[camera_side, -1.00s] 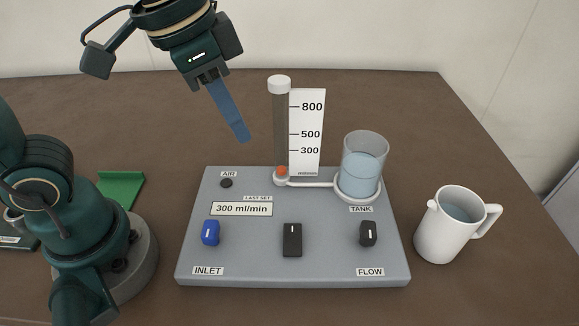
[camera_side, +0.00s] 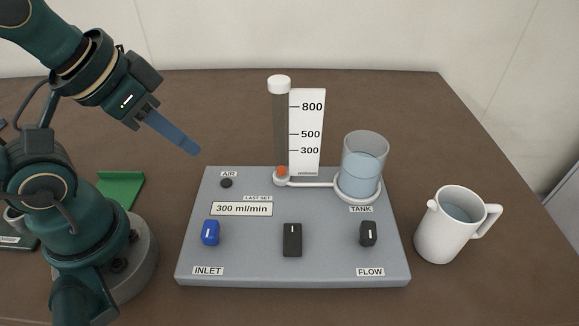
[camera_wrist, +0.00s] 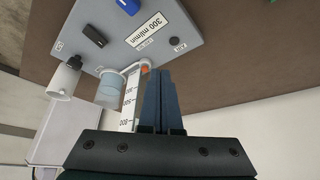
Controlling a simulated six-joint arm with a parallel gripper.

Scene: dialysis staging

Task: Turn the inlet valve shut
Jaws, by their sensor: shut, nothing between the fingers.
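The inlet valve is a blue knob (camera_side: 210,232) above the INLET label at the front left of the grey panel (camera_side: 330,272). Its white mark points up and down in the side view. Part of the blue knob (camera_wrist: 130,5) shows at the top edge of the wrist view. My gripper (camera_side: 197,150) is shut and empty, in the air behind and left of the panel, apart from the knob. In the wrist view its blue fingers (camera_wrist: 161,78) lie together in front of the flow tube and scale, hiding part of them.
The panel carries a black middle switch (camera_side: 292,240), a black FLOW knob (camera_side: 368,233), an AIR button (camera_side: 226,183), a tall flow tube (camera_side: 281,125) with a scale (camera_side: 308,120), and a water tank (camera_side: 363,165). A white jug (camera_side: 455,228) stands right of the panel.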

